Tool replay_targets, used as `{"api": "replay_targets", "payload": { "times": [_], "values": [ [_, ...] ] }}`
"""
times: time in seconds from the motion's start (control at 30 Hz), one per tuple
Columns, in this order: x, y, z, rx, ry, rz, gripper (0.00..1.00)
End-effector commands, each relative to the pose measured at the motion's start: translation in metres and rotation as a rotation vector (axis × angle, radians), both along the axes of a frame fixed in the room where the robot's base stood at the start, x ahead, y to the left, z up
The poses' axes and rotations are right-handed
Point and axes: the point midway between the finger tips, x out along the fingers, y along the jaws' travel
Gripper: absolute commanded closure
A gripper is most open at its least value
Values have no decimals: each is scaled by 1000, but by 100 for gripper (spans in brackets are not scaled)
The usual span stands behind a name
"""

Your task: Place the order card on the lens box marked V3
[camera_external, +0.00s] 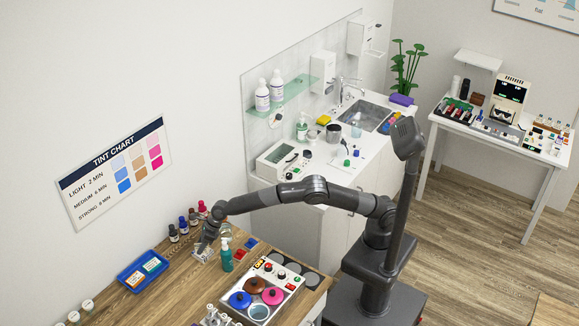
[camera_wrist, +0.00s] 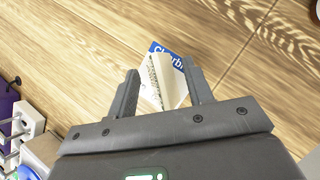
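My gripper (camera_wrist: 160,74) points down at a wooden counter, its two fingers wide apart. Between and just beyond them is a white paper-like card (camera_wrist: 174,92) with a blue strip lettered "Clearb…" and a face of small print. It looks folded or tilted; its lower part is hidden by my gripper. I cannot tell whether the fingers touch it. In the external view my gripper (camera_external: 204,247) is low over a small whitish thing (camera_external: 201,256) on the counter, beside small bottles. No V3 mark is readable in either view.
A blue tray (camera_external: 121,279) with orange- and green-labelled packs stands left of my gripper. Dark and red bottles (camera_external: 183,226) stand behind it. A teal pump bottle (camera_external: 226,256), red and blue pieces (camera_external: 240,254) and a tint unit with coloured lids (camera_external: 292,281) stand to the right.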

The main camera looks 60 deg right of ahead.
Motion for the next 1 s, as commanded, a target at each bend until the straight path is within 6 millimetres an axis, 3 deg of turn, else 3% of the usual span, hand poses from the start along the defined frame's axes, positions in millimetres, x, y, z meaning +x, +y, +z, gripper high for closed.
{"api": "replay_targets", "payload": {
  "times": [0.37,0.8,1.0],
  "values": [
    [-3,-4,13,1,-1,0,53],
    [-28,-41,82,3,0,1,53],
    [-34,-51,100,1,-1,0,53]
  ]
}}
